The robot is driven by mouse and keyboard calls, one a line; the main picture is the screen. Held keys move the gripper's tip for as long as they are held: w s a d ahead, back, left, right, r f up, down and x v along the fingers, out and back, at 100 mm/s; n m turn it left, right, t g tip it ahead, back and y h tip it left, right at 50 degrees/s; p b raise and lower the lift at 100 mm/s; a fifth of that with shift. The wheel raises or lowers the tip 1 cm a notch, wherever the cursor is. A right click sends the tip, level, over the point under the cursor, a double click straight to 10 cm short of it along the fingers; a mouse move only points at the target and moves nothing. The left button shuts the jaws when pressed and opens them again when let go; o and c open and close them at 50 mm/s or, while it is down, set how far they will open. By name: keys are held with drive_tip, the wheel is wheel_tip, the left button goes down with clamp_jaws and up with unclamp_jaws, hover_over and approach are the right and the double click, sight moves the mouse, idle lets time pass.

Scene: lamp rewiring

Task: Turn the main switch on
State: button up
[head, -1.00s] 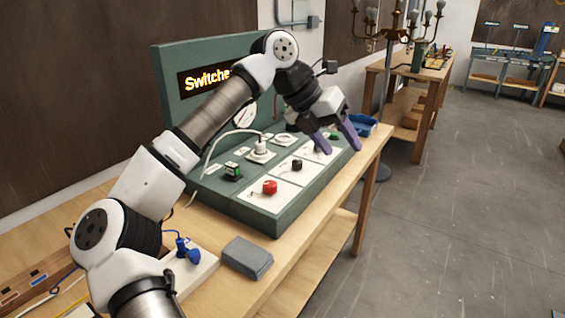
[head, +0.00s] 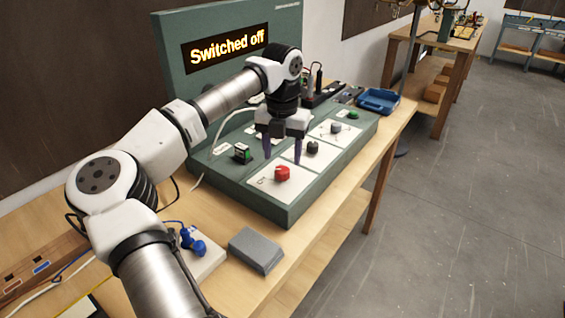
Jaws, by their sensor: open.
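A sloping green switch board (head: 262,211) stands on the wooden bench, and its sign (head: 229,47) reads "Switched off". A red knob (head: 282,174) sits on the nearest white plate. A black switch with a green rocker (head: 242,153) is to its left. I cannot tell from labels which is the main switch. My gripper (head: 282,157) points down over the board, its purple fingers apart and empty, just beyond the red knob in the picture. Whether the fingers touch the board is unclear. My gripper and arm hide part of the board behind.
A black knob (head: 312,148), a grey knob (head: 336,128) and a green button (head: 353,115) are on the board. A blue tray (head: 378,101) lies beyond it. A grey block (head: 256,250) and a blue plug (head: 193,241) are in front. The floor at right is clear.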

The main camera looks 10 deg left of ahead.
sight(282, 169)
drive_tip(key=shift+f+p, duration=0.4)
drive_tip(key=shift+f, duration=1.95)
drive_tip(key=c, duration=1)
